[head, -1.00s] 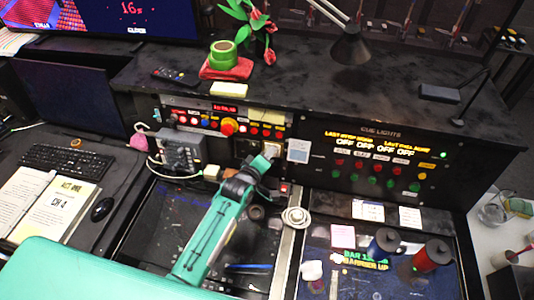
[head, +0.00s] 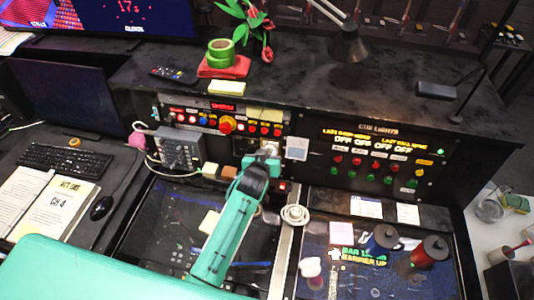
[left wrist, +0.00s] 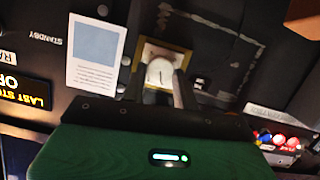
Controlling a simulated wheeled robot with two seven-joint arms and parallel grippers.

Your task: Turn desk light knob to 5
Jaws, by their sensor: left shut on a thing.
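The desk light knob (left wrist: 160,72) is a pale round knob with a dark line on it. It sits on a brass-edged plate (left wrist: 178,55) on the black console front in the left wrist view. My left gripper (left wrist: 161,88) has one finger on each side of the knob and is shut on it. In the head view my left gripper (head: 268,157) reaches the panel just left of a white card, and hides most of the knob. I cannot read any numbers around the knob. My right gripper is not in view.
A white card (head: 297,149) is fixed right of the knob and also shows in the left wrist view (left wrist: 96,54). The cue lights panel (head: 380,155) is farther right. A row of buttons with a large red-orange one (head: 227,125) is up left. A black lamp (head: 348,48) stands above.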

